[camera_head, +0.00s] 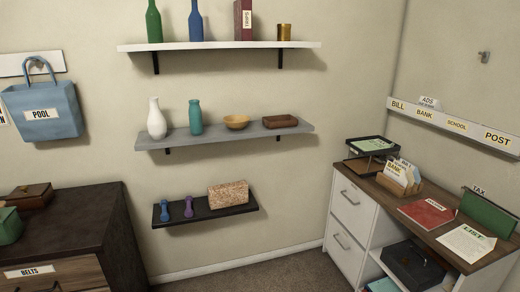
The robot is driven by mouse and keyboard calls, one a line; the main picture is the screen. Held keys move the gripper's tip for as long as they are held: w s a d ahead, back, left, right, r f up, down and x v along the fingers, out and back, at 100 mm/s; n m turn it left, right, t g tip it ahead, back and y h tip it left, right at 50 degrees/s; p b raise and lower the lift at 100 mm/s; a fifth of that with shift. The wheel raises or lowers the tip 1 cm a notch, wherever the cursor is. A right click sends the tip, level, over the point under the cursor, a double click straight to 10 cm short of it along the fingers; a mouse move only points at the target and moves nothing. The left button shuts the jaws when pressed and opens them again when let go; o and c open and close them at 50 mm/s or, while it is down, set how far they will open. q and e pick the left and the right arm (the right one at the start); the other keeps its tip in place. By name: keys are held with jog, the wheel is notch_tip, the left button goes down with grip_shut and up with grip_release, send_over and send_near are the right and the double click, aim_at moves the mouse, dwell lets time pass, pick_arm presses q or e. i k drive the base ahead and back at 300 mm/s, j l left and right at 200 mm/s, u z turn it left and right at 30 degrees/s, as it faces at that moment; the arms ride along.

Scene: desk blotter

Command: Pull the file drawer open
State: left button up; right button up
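A white file cabinet with two drawers stands under the left end of the wooden desk at the right. Its upper drawer (351,203) has a metal handle and looks shut. Its lower drawer (344,250) also has a metal handle and looks shut. Neither of my grippers shows in the head view.
The desk top (385,187) holds a black paper tray (362,172), a card box, a red folder (427,213) and a paper list (466,242). A dark dresser (75,222) stands at the left. Carpeted floor (285,275) is clear between them. Wall shelves (205,221) hang in the middle.

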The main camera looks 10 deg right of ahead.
aim_at(355, 209)
jog(key=i+l+z, duration=0.25)
jog(key=i, duration=0.55)
jog(key=i+j+z, duration=0.15)
jog(key=i+z, duration=0.15)
jog(key=i, duration=0.45)
jog(key=i+j+z, duration=0.25)
jog(key=i, duration=0.55)
